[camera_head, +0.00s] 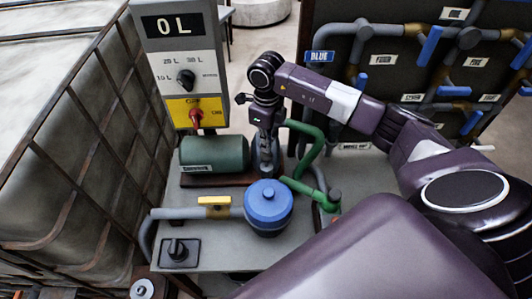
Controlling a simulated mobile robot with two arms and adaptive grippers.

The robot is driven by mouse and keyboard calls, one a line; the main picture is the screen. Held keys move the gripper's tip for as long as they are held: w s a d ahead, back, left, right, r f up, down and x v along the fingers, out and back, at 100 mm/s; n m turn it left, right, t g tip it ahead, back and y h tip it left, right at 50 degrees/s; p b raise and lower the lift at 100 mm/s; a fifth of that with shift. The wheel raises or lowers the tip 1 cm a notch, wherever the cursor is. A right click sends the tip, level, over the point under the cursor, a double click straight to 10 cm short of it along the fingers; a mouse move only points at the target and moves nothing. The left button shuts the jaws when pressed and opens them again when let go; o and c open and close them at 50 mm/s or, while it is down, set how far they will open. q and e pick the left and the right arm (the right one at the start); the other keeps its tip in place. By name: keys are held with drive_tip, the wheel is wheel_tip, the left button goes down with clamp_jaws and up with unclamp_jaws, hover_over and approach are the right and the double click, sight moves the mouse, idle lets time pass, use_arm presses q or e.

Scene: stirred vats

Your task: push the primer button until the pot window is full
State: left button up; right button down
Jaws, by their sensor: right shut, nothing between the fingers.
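A blue round pot (268,205) stands on the grey pump bench, with a grey pipe joining it from the left. I cannot make out its window or fill level. A black square plate with a dark upright knob (178,250) sits at the bench's front left; I cannot tell if this is the primer button. My right gripper (266,172) points down just behind the blue pot, shut and empty; the pot hides what lies below its tips, and I cannot tell whether it touches anything. My left gripper is not in view.
A control box (180,60) reads "0 L", with a black dial (186,79) and red switch (196,117). A green motor (214,153), yellow valve handle (214,201) and green pipe (308,145) crowd the bench. A caged tank (60,170) stands left; a pipe board (420,70) stands behind right.

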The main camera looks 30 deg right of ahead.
drive_tip(key=shift+f+b, duration=1.85)
drive_tip(key=shift+f, duration=0.45)
drive_tip(key=shift+r+p, duration=1.15)
drive_tip(key=shift+r, duration=0.75)
drive_tip(key=shift+f, duration=0.2)
drive_tip(key=shift+f+b, duration=1.55)
drive_tip(key=shift+f, duration=0.1)
drive_tip(key=shift+r+p, duration=1.1)
drive_tip(key=shift+r, duration=0.75)
drive_tip(key=shift+f, duration=0.15)
drive_tip(key=shift+f+b, duration=1.5)
drive_tip(key=shift+f, duration=0.2)
drive_tip(key=shift+r+p, duration=1.4)
drive_tip(key=shift+r, duration=0.9)
